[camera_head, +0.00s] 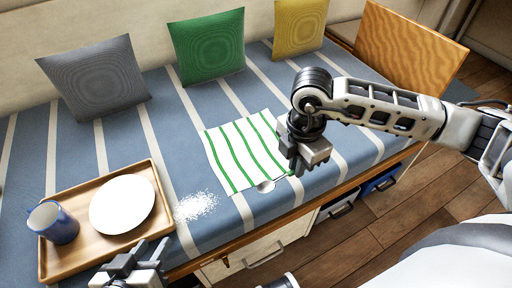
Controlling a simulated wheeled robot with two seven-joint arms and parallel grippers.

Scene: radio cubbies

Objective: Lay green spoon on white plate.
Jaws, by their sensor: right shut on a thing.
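The white plate (122,204) lies flat and empty on a wooden tray (62,266) at the left. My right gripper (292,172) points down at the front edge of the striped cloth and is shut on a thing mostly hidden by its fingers. A pale oval spoon bowl (265,186) shows just left of the fingers, and a bit of green shows by the fingertips, so this looks like the green spoon. My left gripper (147,256) is at the bottom left, in front of the tray, with its fingers apart and empty.
A blue mug (58,226) stands on the tray left of the plate. A white and green striped cloth (236,150) and a patch of white grains (196,206) lie on the bench (180,130). Grey, green and yellow cushions stand behind. A wooden board (408,48) leans at the right.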

